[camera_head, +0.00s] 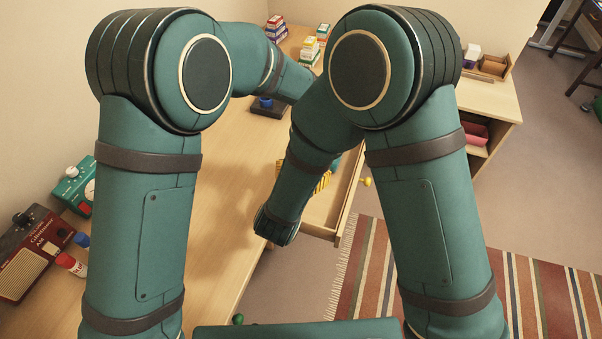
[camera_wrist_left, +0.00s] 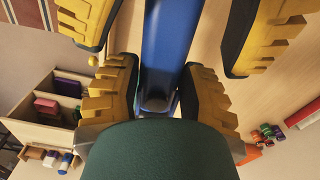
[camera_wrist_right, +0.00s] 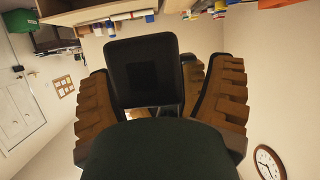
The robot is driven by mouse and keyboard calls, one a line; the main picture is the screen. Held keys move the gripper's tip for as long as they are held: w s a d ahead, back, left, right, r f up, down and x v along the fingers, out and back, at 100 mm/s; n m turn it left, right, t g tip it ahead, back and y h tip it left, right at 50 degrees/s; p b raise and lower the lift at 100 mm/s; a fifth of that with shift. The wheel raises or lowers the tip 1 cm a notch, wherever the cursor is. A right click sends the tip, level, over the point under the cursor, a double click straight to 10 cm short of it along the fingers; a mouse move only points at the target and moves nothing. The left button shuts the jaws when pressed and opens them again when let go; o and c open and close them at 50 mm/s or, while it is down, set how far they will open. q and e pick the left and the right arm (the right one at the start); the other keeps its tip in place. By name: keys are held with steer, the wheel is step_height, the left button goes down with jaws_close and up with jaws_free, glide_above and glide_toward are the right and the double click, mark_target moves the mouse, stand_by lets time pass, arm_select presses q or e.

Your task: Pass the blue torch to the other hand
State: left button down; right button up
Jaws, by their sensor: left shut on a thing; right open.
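The blue torch (camera_wrist_left: 168,45) runs down the middle of the left wrist view. Its near end sits between the two yellow fingers of my left gripper (camera_wrist_left: 160,66), which is shut on it. My right gripper (camera_wrist_right: 163,70) is open. Yellow fingers at the top of the left wrist view stand apart on either side of the torch, without touching it. A dark square-faced piece (camera_wrist_right: 145,72) fills the space between my right fingers; I cannot tell what it is. In the head view my arms hide the torch, and only a bit of yellow finger shows.
An open drawer (camera_head: 322,216) with a yellow knob lies below the hands. The desk (camera_head: 225,155) holds a red radio (camera_head: 32,252), a green device (camera_head: 75,187), a dark block with a blue top (camera_head: 268,106) and small boxes (camera_head: 310,50). A striped rug (camera_head: 375,285) covers the floor.

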jaws_close()
arm_select(q)
steer(key=shift+c, duration=2.3)
jaws_free()
steer(key=shift+r, duration=0.1)
step_height(320, 180, up, 12)
